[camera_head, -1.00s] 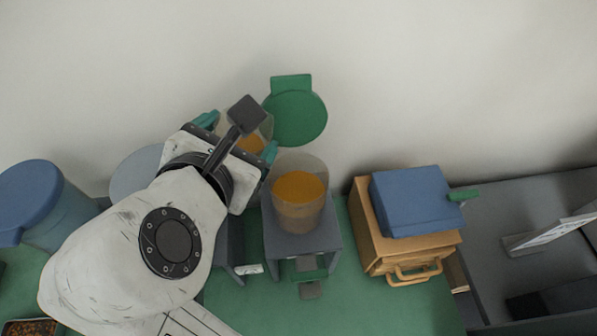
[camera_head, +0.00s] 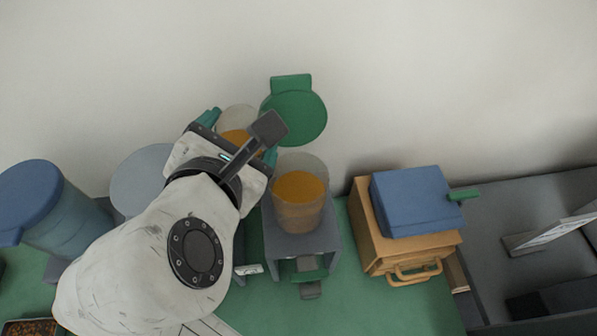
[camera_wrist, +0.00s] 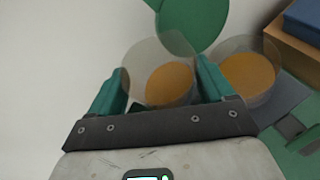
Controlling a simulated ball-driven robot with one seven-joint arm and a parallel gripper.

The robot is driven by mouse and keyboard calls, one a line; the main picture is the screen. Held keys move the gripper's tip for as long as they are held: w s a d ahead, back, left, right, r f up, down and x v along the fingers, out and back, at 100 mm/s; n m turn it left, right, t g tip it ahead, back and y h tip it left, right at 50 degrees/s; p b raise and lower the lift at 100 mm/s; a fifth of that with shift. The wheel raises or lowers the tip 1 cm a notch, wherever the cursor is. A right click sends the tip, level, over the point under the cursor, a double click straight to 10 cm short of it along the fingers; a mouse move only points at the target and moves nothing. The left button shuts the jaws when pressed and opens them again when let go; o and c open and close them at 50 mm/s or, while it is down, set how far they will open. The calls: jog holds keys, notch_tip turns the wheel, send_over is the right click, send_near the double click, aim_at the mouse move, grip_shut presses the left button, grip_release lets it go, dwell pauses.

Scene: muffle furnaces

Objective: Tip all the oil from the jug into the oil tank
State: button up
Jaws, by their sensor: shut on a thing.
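My gripper (camera_head: 238,137) is shut on a clear jug (camera_head: 238,118) with orange oil in it; the jug also shows between the teal fingers in the wrist view (camera_wrist: 140,62). The jug is held up left of the oil tank (camera_head: 299,218), a clear round vessel with orange oil, which stands on a grey stand (camera_head: 300,243). The tank's green lid (camera_head: 295,117) is swung up at the back. In the wrist view the tank (camera_wrist: 270,65) is just right of the right finger. The jug's lower part is hidden by my gripper, and I cannot tell whether any oil flows.
A wooden box (camera_head: 372,235) with a blue top (camera_head: 418,202) stands right of the tank. A blue bin (camera_head: 70,225) and a pale round lid (camera_head: 135,178) are on the left. A grey tray (camera_head: 490,225) lies far right.

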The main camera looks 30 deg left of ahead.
jog(key=shift+d+m, duration=0.1)
jog(key=shift+m, duration=0.2)
jog(key=shift+f+y, duration=0.1)
jog(key=shift+y, duration=0.4)
jog(key=shift+d+m, duration=0.1)
jog(key=shift+m, duration=0.2)
jog(key=shift+y, duration=0.3)
jog(key=shift+f, duration=0.1)
jog(key=shift+d+m+b, duration=0.1)
jog(key=shift+m+b, duration=0.3)
jog(key=shift+d+f+m+y+b, duration=0.3)
jog(key=shift+m+y+b, duration=0.2)
jog(key=shift+m+y, duration=0.1)
dwell(1.0)
